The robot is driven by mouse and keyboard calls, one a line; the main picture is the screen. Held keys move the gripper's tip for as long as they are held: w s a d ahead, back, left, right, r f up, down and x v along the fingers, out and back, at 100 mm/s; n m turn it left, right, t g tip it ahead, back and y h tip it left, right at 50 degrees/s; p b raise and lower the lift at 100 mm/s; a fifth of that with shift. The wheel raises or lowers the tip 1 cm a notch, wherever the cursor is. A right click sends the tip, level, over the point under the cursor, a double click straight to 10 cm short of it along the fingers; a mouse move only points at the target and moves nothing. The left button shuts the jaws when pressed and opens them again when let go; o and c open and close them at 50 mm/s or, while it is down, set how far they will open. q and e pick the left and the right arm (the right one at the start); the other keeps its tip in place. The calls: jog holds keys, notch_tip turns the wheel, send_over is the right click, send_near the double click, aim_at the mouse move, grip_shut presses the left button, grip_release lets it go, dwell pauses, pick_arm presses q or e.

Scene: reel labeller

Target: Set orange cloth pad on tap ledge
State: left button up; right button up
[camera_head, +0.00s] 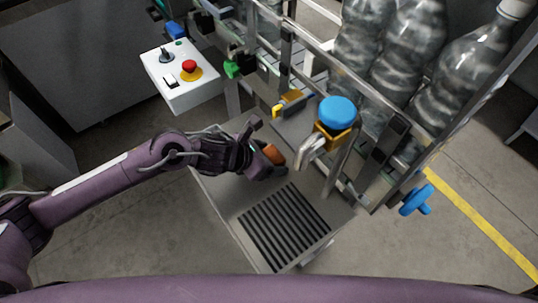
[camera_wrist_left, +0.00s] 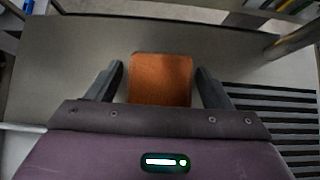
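The orange cloth pad (camera_head: 272,154) shows at the tips of my left gripper (camera_head: 272,161), over the grey metal tap ledge (camera_head: 228,193). In the left wrist view the pad (camera_wrist_left: 160,79) sits between the two fingers of the left gripper (camera_wrist_left: 160,75), with a narrow gap on each side, so the gripper is open around it. The pad appears to lie flat on the ledge; its near edge is hidden by the gripper body. The tap (camera_head: 310,149), with a blue top, stands just right of the pad. My right gripper is not in view.
A black slotted drain grille (camera_head: 284,227) is in the front part of the ledge. Metal rails and large clear bottles (camera_head: 408,40) stand behind and to the right. A white control box with a red button (camera_head: 190,67) is at upper left. A blue knob (camera_head: 416,200) sticks out at right.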

pick_arm(q)
jog(key=shift+o, duration=0.3)
jog(key=shift+r, duration=0.1)
jog(key=shift+r+p, duration=0.2)
jog(key=shift+p, duration=0.1)
jog(key=b+v, duration=0.2)
jog(key=v, duration=0.9)
jog(key=shift+s+a+r, duration=0.15)
jog(key=shift+s+a, duration=0.1)
jog(key=shift+a, duration=0.1)
jog(key=shift+a, duration=0.1)
